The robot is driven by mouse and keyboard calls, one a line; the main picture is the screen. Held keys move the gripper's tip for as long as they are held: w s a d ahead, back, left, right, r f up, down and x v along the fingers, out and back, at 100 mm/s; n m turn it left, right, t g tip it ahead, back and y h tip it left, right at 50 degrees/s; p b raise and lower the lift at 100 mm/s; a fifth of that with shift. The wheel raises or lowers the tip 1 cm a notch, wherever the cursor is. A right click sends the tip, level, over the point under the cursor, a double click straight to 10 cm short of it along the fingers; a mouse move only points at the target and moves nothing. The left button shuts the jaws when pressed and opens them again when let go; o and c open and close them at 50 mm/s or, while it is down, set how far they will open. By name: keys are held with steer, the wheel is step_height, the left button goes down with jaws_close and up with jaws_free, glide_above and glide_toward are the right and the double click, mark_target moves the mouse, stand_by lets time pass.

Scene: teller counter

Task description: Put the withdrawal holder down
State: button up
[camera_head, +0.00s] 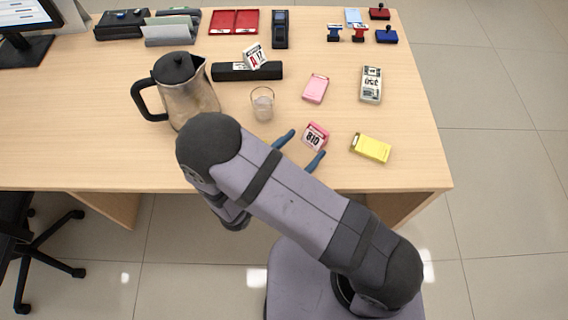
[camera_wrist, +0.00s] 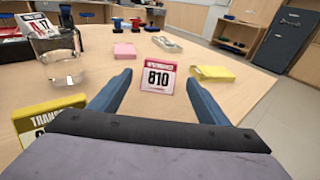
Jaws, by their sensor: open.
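The withdrawal holder, a small pink-framed card stand marked 810 (camera_head: 316,136), is on the counter near its front edge. In the wrist view the holder (camera_wrist: 158,78) stands upright, leaning slightly, with its face towards me. My gripper (camera_head: 300,150) is open, its two blue fingers apart on either side of the near space in front of the holder. In the wrist view my gripper (camera_wrist: 158,80) shows a gap between each finger and the holder. The fingers appear not to touch it.
A yellow transfer holder (camera_wrist: 38,120) stands close left of my gripper. A glass (camera_head: 262,104) and a kettle (camera_head: 186,92) are left. A yellow pack (camera_head: 371,148) lies right, a pink pack (camera_head: 316,88) and banknote bundle (camera_head: 371,84) behind. The front right counter corner is clear.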

steer(key=b+v, duration=0.1)
steer(key=v, duration=0.7)
steer(key=shift+r, duration=0.1)
steer(key=d+m+g, duration=0.2)
steer(key=d, duration=0.1)
steer(key=s+d+m+g+h, duration=0.1)
steer(key=d+m+g, duration=0.2)
steer(key=d+r+m+g+h, duration=0.1)
steer(key=d+m+g, duration=0.1)
steer(key=d+g, duration=0.1)
steer(key=shift+s+d+m, duration=0.3)
steer(key=shift+s+d, duration=0.1)
steer(key=s+d+r+m+g+y, duration=0.1)
steer(key=s+d+m+g+y, duration=0.1)
steer(key=m+y, duration=0.4)
steer(key=s+d+r+m+g+y, duration=0.1)
steer(key=m+y, duration=0.5)
steer(key=m, duration=0.8)
steer(key=shift+s+d+r+g, duration=0.5)
steer(key=shift+d+g, duration=0.3)
steer(key=shift+d, duration=0.35)
steer(key=shift+w+r, duration=0.1)
steer(key=shift+r, duration=0.05)
